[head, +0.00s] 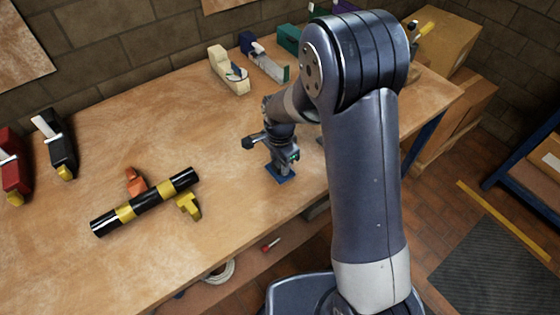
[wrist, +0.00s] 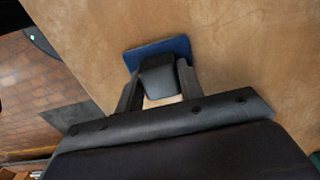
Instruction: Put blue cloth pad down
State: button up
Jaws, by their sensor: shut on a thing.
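The blue cloth pad (head: 281,176) is a small flat blue piece under my gripper (head: 283,168), near the front edge of the workbench (head: 225,190). In the wrist view the pad (wrist: 160,50) shows beyond a dark grey block (wrist: 160,76) that sits between my two fingers. My gripper (wrist: 158,88) is shut on this block, which appears to be the pad's grip. The pad looks level and at or just above the bench top; I cannot tell whether it touches. The fingers hide part of it.
A black and yellow striped bar (head: 145,202) lies across orange and yellow supports at the left. Tape dispensers (head: 229,70) stand along the back. Red and black tools (head: 54,142) stand at far left. Bare bench lies between the bar and my gripper.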

jog(key=shift+f, duration=0.15)
jog(key=o, duration=0.9)
notch_tip(320, 180, up, 12)
jog(key=shift+r, duration=0.2)
notch_tip(320, 180, down, 12)
jog(key=shift+s+f, duration=0.1)
jog(key=shift+f, duration=0.1)
jog(key=shift+r, duration=2)
